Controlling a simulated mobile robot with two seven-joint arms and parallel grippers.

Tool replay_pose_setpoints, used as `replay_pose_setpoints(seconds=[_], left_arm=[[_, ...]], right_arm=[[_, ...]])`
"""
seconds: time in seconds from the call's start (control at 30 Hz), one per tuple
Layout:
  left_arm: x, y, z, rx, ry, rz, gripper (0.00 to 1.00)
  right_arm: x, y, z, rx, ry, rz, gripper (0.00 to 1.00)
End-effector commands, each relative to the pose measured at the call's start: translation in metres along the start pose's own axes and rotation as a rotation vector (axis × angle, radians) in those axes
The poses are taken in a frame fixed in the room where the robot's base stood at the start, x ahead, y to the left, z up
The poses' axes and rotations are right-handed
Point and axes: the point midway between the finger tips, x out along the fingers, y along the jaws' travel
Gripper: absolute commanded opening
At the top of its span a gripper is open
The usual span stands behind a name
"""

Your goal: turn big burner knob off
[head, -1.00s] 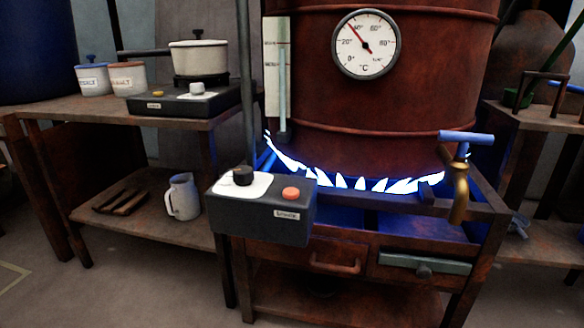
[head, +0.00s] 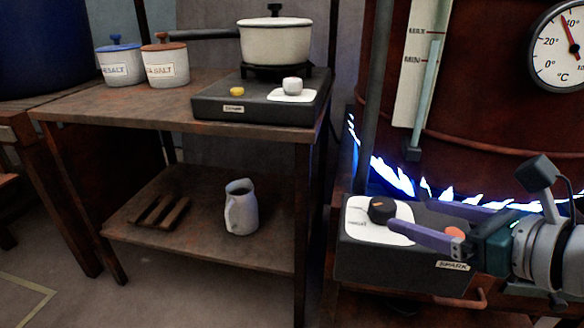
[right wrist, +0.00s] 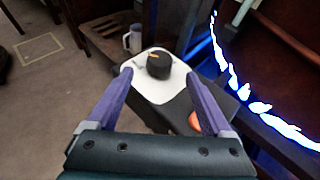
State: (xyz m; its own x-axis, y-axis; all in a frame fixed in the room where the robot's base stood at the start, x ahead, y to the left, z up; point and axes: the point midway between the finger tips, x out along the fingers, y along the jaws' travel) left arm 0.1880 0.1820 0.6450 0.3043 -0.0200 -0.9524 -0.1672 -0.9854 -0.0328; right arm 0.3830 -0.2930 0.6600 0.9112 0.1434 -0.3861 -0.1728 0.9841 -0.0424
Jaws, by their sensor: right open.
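The big burner knob (head: 382,210) is black and round with an orange mark, on a white plate on top of the dark control box (head: 392,262). It also shows in the right wrist view (right wrist: 158,65), ahead of the fingers and roughly centred between them. My right gripper (head: 392,212) is open, its purple fingers reaching in from the right over the box. In the right wrist view the gripper (right wrist: 160,85) is empty, with the knob just beyond its fingertips. Whether a finger touches the knob I cannot tell. Blue-white flames (head: 395,178) burn under the big vat. My left gripper is not in view.
An orange spark button (head: 455,232) sits on the same box, partly behind my gripper. The rusty vat (head: 500,110) stands behind, with a level gauge and thermometer. A table at left carries a small stove (head: 262,100), a pot and two jars; a jug (head: 241,208) stands on its lower shelf.

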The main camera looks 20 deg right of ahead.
Motion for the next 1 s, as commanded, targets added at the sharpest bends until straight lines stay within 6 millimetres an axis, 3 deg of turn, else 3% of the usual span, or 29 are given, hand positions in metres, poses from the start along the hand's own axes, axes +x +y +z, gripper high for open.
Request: replay_pose_setpoints(seconds=[0.3, 0.5, 0.93, 1.0], left_arm=[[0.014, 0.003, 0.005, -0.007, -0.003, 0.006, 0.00], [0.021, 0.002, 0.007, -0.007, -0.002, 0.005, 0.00], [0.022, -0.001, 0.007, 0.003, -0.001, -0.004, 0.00], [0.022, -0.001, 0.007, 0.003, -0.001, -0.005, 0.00]], right_arm=[[0.052, 0.000, 0.000, 0.005, -0.005, -0.003, 0.85], [0.075, 0.000, 0.000, 0.006, -0.004, -0.002, 0.85], [0.083, 0.000, 0.001, 0.007, -0.002, -0.001, 0.85], [0.083, 0.000, 0.001, 0.007, -0.002, -0.001, 0.78]])
